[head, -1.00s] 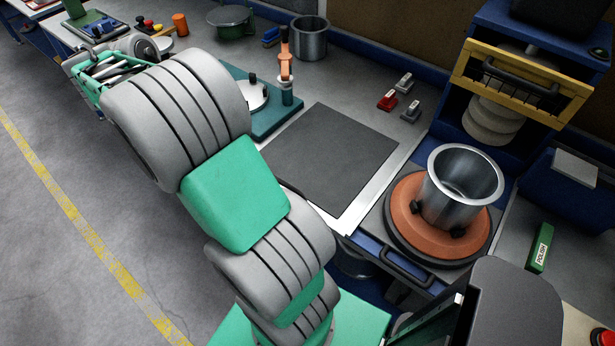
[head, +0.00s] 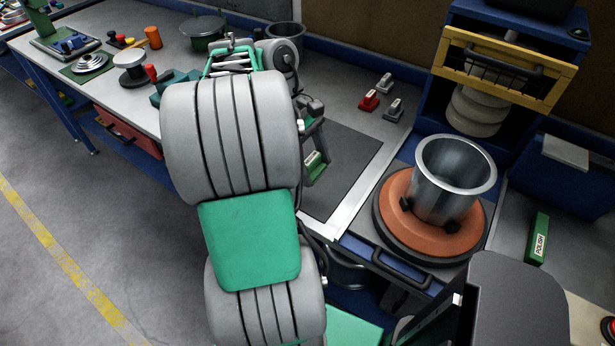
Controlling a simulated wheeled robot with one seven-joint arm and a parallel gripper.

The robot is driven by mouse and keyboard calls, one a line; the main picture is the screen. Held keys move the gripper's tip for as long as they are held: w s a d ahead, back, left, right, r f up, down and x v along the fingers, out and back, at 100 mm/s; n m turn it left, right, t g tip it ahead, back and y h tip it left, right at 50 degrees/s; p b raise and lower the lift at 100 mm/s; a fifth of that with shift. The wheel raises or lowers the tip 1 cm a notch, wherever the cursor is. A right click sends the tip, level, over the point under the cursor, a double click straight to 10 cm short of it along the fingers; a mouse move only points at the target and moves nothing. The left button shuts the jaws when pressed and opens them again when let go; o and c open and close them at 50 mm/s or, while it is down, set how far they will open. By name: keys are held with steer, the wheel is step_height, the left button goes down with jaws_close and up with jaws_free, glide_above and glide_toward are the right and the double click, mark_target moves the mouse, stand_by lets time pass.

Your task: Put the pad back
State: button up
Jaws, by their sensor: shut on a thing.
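My gripper (head: 314,152) hangs over the dark mat (head: 345,150), just right of my arm, which hides part of it. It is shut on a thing. A small green piece (head: 317,166) shows at its jaws; I cannot tell whether this is the pad or part of the gripper. The teal tray (head: 168,86) is mostly behind my arm, with only its left edge showing. A steel pot (head: 455,180) stands upright on the orange round plate (head: 395,205) at the right.
Small red and grey blocks (head: 369,101) lie behind the mat. A blue frame with a yellow guard (head: 505,72) stands at the back right. A green polish box (head: 538,238) lies at the right. Several small items and a lidded green pot (head: 203,32) stand at the back left.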

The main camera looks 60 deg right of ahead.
steer(key=w+d+f, duration=0.1)
steer(key=f, duration=0.1)
steer(key=w+d+f+b, duration=0.1)
steer(key=f, duration=0.1)
steer(key=w+d+f+b, duration=0.1)
steer(key=shift+w+d+f, duration=0.1)
steer(key=shift+d+f, duration=0.25)
steer(key=shift+f, duration=0.05)
step_height(320, 180, down, 3)
steer(key=shift+w+d+f+b, duration=0.1)
steer(key=shift+w+d+b, duration=0.05)
steer(key=shift+b, duration=0.8)
steer(key=shift+f, duration=0.1)
steer(key=shift+f, duration=0.1)
steer(key=o, duration=1.3)
